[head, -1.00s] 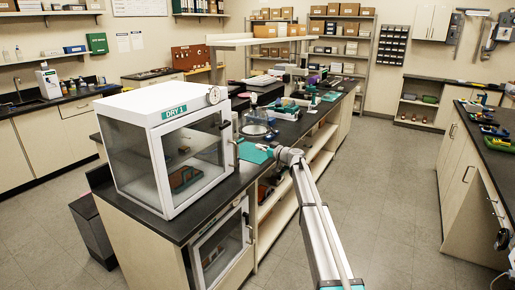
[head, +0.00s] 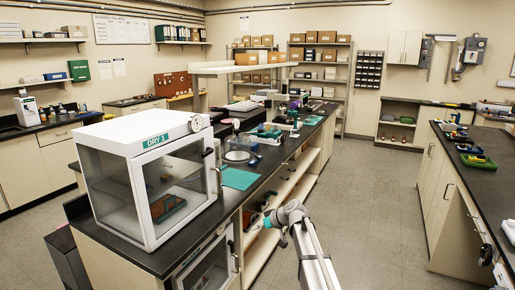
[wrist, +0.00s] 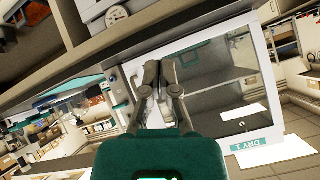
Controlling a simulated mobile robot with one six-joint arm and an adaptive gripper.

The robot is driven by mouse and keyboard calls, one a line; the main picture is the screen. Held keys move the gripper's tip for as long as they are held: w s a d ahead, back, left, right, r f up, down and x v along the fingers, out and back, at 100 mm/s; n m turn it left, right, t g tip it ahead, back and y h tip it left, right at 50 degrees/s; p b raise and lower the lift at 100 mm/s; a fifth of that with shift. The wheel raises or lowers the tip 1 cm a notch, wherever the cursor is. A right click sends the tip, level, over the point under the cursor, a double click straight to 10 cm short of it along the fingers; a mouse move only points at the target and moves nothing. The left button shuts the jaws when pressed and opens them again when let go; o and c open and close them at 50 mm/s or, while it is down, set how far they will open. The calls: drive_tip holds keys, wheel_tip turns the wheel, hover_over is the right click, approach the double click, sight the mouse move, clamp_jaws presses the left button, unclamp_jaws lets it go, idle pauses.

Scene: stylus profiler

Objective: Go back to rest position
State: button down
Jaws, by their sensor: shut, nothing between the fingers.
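My gripper shows in the wrist view (wrist: 152,70), its two dark fingers drawn together with nothing held between them. In the head view my arm reaches up from the lower edge, and the gripper end is small and low beside the bench's right side. A white dry cabinet (head: 148,178) with a green label and clear door stands on the near end of the bench, left of my arm; its door looks shut. The cabinet also shows tilted in the wrist view (wrist: 274,108), beyond the fingers. I cannot tell the exact gap between them.
The dark-topped bench (head: 262,176) carries a green mat (head: 239,178) and several instruments, with open shelves below its right side. Another bench (head: 478,182) stands at the right. The grey floor (head: 375,215) between them is clear.

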drive_tip(key=s+d+f+m+g+h, duration=0.1)
drive_tip(key=s+d, duration=0.4)
drive_tip(key=s, duration=0.5)
drive_tip(key=s+d+f+m+g+h, duration=0.2)
drive_tip(key=s+d+f+m+h, duration=0.2)
drive_tip(key=s, duration=0.7)
drive_tip(key=s+d+f+m+g+h, duration=0.1)
drive_tip(key=s+d+f+m+h, duration=0.1)
drive_tip(key=s+d, duration=0.6)
drive_tip(key=s+m+h, duration=0.1)
drive_tip(key=s+h, duration=0.1)
drive_tip(key=shift+s+d+f+m+h, duration=0.15)
drive_tip(key=shift+s+m+h, duration=0.05)
drive_tip(key=shift+m+h, duration=0.1)
